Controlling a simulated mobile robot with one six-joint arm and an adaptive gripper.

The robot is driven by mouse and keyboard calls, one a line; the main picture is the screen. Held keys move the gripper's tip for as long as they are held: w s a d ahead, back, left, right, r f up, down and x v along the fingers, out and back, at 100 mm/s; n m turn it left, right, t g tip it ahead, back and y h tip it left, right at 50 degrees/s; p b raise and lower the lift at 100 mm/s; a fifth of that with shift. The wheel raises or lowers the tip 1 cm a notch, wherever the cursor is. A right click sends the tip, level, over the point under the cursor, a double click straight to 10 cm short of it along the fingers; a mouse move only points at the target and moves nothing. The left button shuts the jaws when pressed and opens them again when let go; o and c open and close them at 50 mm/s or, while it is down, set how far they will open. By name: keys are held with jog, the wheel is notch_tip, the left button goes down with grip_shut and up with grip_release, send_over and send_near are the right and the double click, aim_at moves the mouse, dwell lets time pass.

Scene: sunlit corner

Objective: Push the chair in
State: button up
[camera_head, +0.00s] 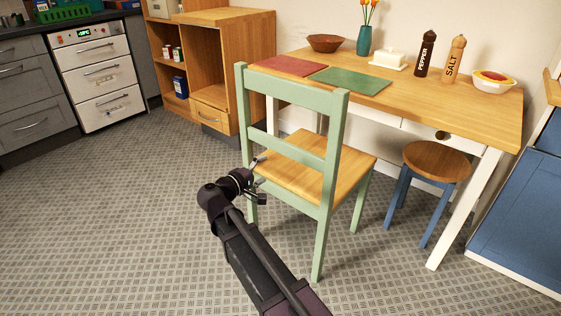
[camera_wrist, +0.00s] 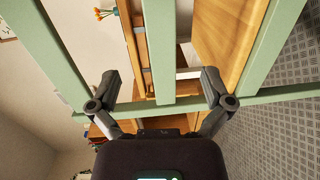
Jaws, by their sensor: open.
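The chair (camera_head: 292,166) has a pale green frame and a wooden seat. It stands upright at the front of the table, its back toward me and its seat facing the table. The table (camera_head: 478,108) has a wooden top and white legs; its near edge is partly hidden by the chair back. My gripper (camera_head: 262,171) is open and empty beside the chair's left back post, below the top rail. In the wrist view, my spread fingers (camera_wrist: 161,74) straddle a green slat of the chair (camera_wrist: 158,45). I cannot tell whether they touch the chair.
A stool (camera_head: 436,161) with blue legs stands right of the chair, by the table. A wooden cabinet (camera_head: 254,55) stands behind to the left. A blue panel (camera_head: 520,215) is at the far right. The patterned floor (camera_head: 90,225) is clear at the left and front.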

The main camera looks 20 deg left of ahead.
aim_at(283, 150)
jog(key=a, duration=0.1)
jog(key=a+f+t+b, duration=0.1)
jog(key=a, duration=0.1)
jog(key=shift+s+a+n, duration=0.1)
jog(key=shift+a+n, duration=0.05)
jog(key=shift+n, duration=0.25)
jog(key=shift+a, duration=0.1)
jog(key=x, duration=1.6)
jog(key=shift+a+f, duration=0.1)
jog(key=shift+a, duration=0.15)
jog(key=c, duration=1.3)
jog(key=shift+o, duration=0.2)
jog(key=shift+b, duration=0.3)
jog(key=shift+f, duration=0.2)
jog(key=shift+d, duration=0.3)
